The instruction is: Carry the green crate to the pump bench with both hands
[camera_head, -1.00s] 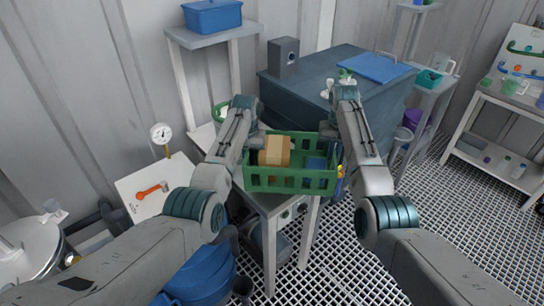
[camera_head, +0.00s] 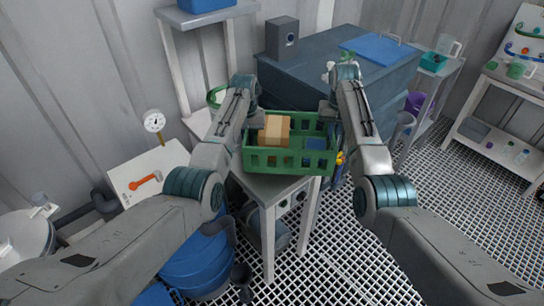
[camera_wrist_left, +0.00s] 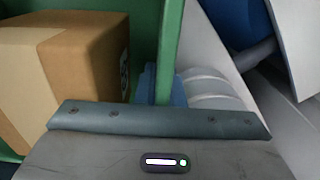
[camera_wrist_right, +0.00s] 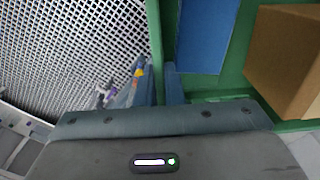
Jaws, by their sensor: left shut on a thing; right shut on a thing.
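The green crate (camera_head: 290,162) is level in front of me, over a small grey bench (camera_head: 268,188). I cannot tell whether its bottom touches the bench top. It holds a brown cardboard box (camera_head: 276,129) on the left and a blue item (camera_head: 317,143) on the right. My left gripper (camera_head: 256,118) is shut on the crate's left wall, which shows between its fingers in the left wrist view (camera_wrist_left: 167,65). My right gripper (camera_head: 329,108) is shut on the right wall, also seen in the right wrist view (camera_wrist_right: 154,45). The fingertips are partly hidden.
A dark blue-grey cabinet (camera_head: 330,72) with a speaker-like box (camera_head: 282,38) stands just behind. A blue barrel (camera_head: 195,265) is below. Open grating floor (camera_head: 350,255) lies to the right.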

